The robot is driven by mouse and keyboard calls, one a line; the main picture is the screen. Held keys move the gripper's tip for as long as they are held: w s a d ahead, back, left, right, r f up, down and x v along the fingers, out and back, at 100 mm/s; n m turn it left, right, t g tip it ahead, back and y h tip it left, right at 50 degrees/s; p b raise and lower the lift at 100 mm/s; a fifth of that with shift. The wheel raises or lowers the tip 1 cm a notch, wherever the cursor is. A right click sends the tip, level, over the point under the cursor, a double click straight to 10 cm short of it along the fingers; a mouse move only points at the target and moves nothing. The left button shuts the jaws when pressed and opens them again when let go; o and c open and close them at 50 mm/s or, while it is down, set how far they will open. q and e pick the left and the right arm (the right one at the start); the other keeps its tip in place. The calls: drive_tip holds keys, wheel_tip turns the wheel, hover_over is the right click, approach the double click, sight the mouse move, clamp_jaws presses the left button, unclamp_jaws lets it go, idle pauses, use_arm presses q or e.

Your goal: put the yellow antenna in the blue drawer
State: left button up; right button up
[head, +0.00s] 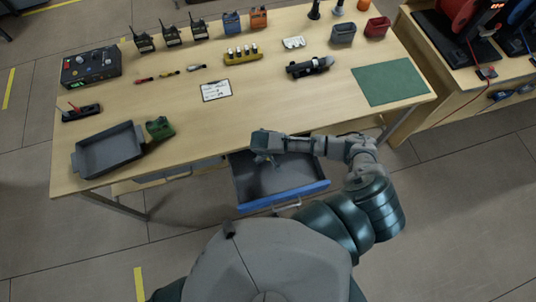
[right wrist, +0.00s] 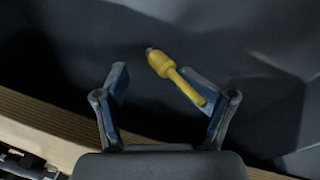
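The blue drawer (head: 300,194) stands pulled out under the table's front edge, with a dark grey inside. My right gripper (head: 265,157) is over the open drawer, pointing down. In the right wrist view the yellow antenna (right wrist: 168,70) shows against the dark grey drawer inside, slanting across the right fingertip. My right gripper (right wrist: 154,82) has its fingers spread wide there, with a gap between the left finger and the antenna. I cannot tell whether the antenna touches the right finger or the drawer floor. The antenna is hidden in the head view. My left gripper is not in view.
The wooden table (head: 260,110) holds a grey tray (head: 108,152), a green object (head: 160,128), a clipboard (head: 216,91), a green mat (head: 390,83), radios, a yellow rack (head: 243,57) and small coloured sticks. A shut grey drawer (head: 165,178) is left of the blue one.

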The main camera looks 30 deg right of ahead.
drive_tip(key=shift+r, duration=0.25)
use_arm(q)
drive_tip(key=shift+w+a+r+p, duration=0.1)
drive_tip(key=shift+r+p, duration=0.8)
use_arm(e)
drive_tip(key=v, duration=1.1)
drive_tip(key=shift+r, duration=0.25)
drive_tip(key=shift+d+f, duration=0.1)
drive_tip(key=shift+d, duration=0.1)
